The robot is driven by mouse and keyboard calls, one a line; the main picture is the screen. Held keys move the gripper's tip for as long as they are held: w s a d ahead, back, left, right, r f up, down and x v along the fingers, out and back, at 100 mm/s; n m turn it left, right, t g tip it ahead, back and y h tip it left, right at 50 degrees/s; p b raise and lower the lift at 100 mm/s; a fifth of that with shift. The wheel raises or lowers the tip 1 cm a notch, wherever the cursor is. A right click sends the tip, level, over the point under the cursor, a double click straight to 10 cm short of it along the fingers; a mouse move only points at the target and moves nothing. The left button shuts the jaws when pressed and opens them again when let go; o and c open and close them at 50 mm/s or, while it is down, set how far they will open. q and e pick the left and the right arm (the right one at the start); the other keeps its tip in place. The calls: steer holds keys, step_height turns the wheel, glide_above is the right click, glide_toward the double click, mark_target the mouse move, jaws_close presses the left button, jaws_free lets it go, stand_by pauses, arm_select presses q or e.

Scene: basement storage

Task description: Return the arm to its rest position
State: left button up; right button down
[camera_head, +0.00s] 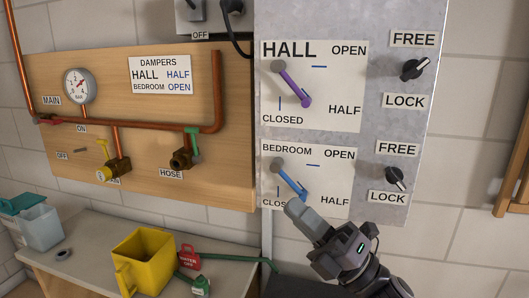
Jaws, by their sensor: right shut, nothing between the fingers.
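My right gripper (294,208) is shut and empty at the lower edge of the bedroom damper plate (327,182). Its tips are just below the end of the blue bedroom lever (291,181); I cannot tell whether they touch it. The blue lever points down and right, toward HALF. Above it, the purple hall lever (292,85) also points down and right, toward HALF. My right arm comes in from the bottom right. My left gripper is not in view. The gripper covers part of the bedroom plate's CLOSED label.
A black upper knob (413,70) and lower knob (395,179) stick out from the grey panel (395,125). At left, a wooden board (225,180) carries copper pipes and valves.

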steer(key=s+d+f+m+t+h, duration=0.1)
steer(key=d+f+m+t+h, duration=0.25)
steer(key=f+m+h, duration=0.5)
steer(key=s+d+f+m+t+h, duration=0.1)
steer(key=d+f+m+t+h, duration=0.4)
steer(key=f+m, duration=0.7)
steer(key=s+d+f+m+g+h, duration=0.3)
steer(key=s+f+m+g, duration=0.2)
steer(key=s+f, duration=0.4)
steer(key=s+d+f+m+g+h, duration=0.3)
steer(key=s+f+m+g, duration=0.2)
steer(key=s+f, duration=0.4)
step_height(320, 180, down, 2)
steer(key=shift+s+m, duration=0.15)
steer(key=shift+m, duration=0.5)
